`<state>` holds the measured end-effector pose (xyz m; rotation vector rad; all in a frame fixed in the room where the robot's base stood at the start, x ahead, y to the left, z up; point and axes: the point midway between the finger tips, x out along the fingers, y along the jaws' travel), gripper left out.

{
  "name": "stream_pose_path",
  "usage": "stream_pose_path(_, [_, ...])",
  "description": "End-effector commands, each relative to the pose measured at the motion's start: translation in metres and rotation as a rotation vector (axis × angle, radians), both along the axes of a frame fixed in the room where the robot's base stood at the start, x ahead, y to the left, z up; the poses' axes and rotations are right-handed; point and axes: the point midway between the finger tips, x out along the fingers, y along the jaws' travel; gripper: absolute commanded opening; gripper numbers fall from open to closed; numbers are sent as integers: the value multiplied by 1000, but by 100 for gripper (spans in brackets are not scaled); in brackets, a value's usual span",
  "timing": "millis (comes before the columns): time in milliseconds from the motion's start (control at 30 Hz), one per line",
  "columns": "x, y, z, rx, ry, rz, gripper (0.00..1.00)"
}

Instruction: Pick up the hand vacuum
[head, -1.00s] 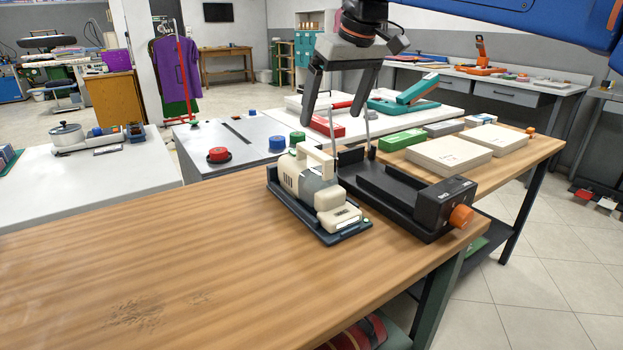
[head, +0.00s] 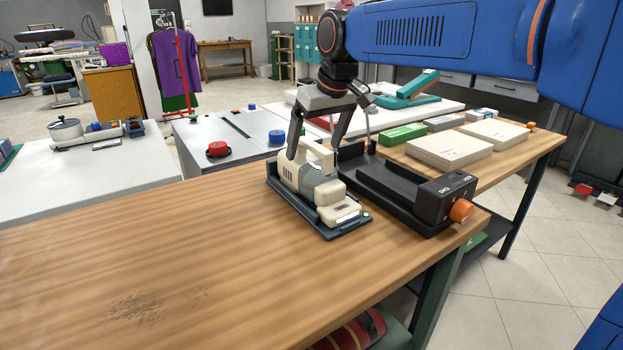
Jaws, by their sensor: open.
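The hand vacuum (head: 322,188) is cream and grey with a handle on top. It sits on a dark blue tray-like base (head: 292,203) on the wooden table (head: 180,240). My gripper (head: 314,156) points down over the vacuum, with its fingers spread on either side of the handle. The left finger reaches near the handle's left end; the right finger's tip is partly behind the vacuum. The gripper is open, and whether a finger touches the handle cannot be told.
A black device with an orange knob (head: 461,210) stands right beside the vacuum's base. Cream boxes (head: 448,150) and a green box (head: 402,135) lie farther back. A grey worktop with a red knob (head: 217,149) is behind left. The wooden table's left part is clear.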

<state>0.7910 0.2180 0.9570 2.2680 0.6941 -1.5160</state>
Motion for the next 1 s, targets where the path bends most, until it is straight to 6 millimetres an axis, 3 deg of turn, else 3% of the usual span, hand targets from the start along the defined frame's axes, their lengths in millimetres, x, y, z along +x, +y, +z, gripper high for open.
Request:
stream_pose_path(167, [2,4,-8,-1,1,1,91])
stream_pose_path(500, [13,18,-46,-1,1,0,91])
stream_pose_path(733, [14,18,-48,0,0,0,91])
stream_pose_path(767, [14,18,-48,0,0,0,89])
stream_pose_path(1000, [14,18,-47,0,0,0,32])
